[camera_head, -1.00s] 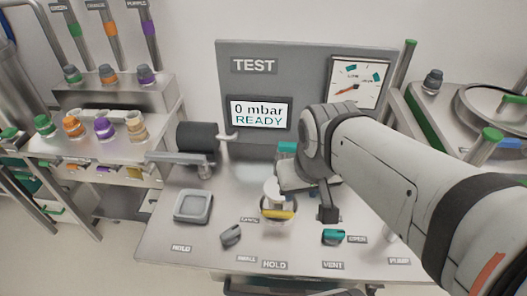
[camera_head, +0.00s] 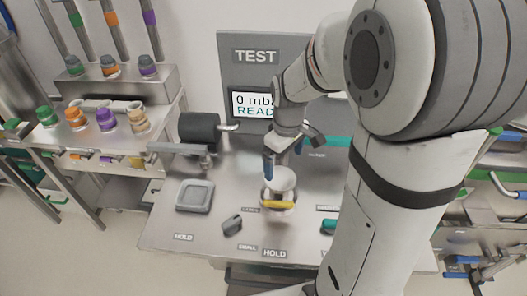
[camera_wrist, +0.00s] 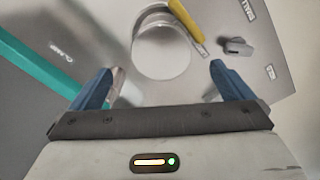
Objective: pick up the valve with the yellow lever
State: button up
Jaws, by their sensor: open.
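The valve (camera_head: 282,182) is a pale, round-topped body with a yellow lever (camera_head: 278,204) on its front side. It stands on the metal bench near the middle. In the wrist view the valve (camera_wrist: 162,52) shows as a pale disc ahead of and between the fingertips, with the yellow lever (camera_wrist: 186,18) at its upper right. My gripper (camera_wrist: 165,78) is open, with blue fingers spread wider than the disc and nothing between them. In the head view my gripper (camera_head: 288,163) is just above and behind the valve; one finger is partly hidden.
A teal bar (camera_wrist: 40,72) marked CLAMP runs left of the fingers in the wrist view. A grey knob (camera_head: 232,225) and a square grey tray (camera_head: 195,196) lie left of the valve. The TEST panel (camera_head: 257,75) stands behind. A side rack (camera_head: 120,85) holds coloured fittings.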

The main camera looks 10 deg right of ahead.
aim_at(281, 177)
jog(key=shift+w+f+n, duration=0.3)
jog(key=shift+w+f, duration=0.2)
jog(key=shift+f, duration=0.25)
notch_tip(281, 177, down, 8)
jog(key=shift+a+r+p, duration=0.1)
jog(key=shift+r+p, duration=0.1)
jog(key=shift+p, duration=0.55)
jog(key=shift+r, duration=0.1)
jog(key=c, duration=1.5)
jog(key=shift+c, duration=0.3)
